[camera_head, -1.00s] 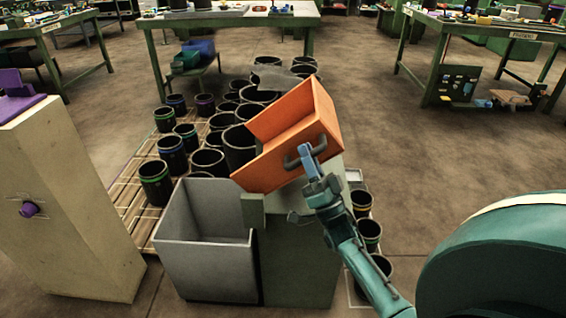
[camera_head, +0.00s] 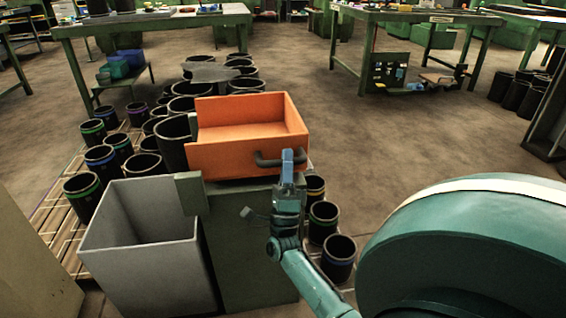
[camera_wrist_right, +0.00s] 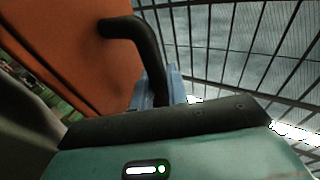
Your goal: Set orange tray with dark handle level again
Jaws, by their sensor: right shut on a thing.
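The orange tray (camera_head: 230,154) sits over the top of a grey-green stand (camera_head: 243,235) in the head view, close to level and empty inside. Its dark handle (camera_head: 268,161) is on the front face, toward the right. My right gripper (camera_head: 289,160) is shut on the handle's right part. In the right wrist view the dark handle (camera_wrist_right: 148,45) curves from the orange face (camera_wrist_right: 75,50) down between the blue fingers (camera_wrist_right: 165,88). Whether the tray's underside rests fully on the stand is hidden. My left gripper is not in view.
An open grey bin (camera_head: 150,245) stands left of the stand. Several black sleeves with coloured bands (camera_head: 82,190) stand behind and left on a pallet, and others (camera_head: 323,220) stand right of the stand. Work tables (camera_head: 150,22) are at the back.

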